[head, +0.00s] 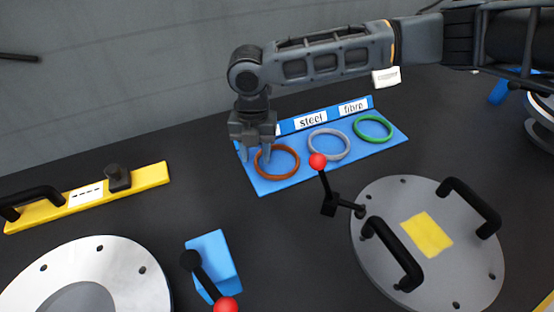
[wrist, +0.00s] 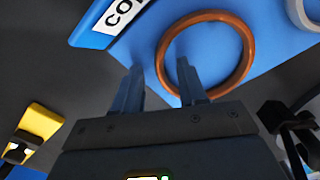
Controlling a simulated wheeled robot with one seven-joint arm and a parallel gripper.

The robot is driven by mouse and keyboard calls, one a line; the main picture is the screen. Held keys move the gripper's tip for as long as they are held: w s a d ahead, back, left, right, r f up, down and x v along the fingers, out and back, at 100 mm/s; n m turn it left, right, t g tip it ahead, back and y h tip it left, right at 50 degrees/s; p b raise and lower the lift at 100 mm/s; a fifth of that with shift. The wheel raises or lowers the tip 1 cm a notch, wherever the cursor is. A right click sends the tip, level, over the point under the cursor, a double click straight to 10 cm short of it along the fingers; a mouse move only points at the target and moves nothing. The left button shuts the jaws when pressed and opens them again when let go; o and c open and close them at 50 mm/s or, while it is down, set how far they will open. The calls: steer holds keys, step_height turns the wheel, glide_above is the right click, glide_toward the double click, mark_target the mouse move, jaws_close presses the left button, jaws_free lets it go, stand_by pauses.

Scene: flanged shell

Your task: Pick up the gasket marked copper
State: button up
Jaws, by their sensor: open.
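The copper gasket is an orange-brown ring (head: 290,173) lying on the blue tray (head: 263,188), at the tray's left end. In the wrist view the ring (wrist: 249,52) lies beside a label (wrist: 122,14) of which "CO" can be read. My gripper (head: 257,157) is open and points down at the ring's left side. In the wrist view my gripper's fingers (wrist: 160,80) are apart, with the ring's left rim seen between their tips. Whether the fingertips touch the tray or ring cannot be told.
A grey ring (head: 343,155) and a green ring (head: 388,134) lie to the right, behind them "steel" and "fibre" labels. A red-knobbed lever (head: 318,162) and a grey flanged lid with handles (head: 375,270) stand in front. A yellow bar (head: 145,180) lies left.

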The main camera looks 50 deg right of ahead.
steer(key=shift+f, duration=0.1)
steer(key=shift+c, duration=0.2)
jaws_close()
stand_by(0.4)
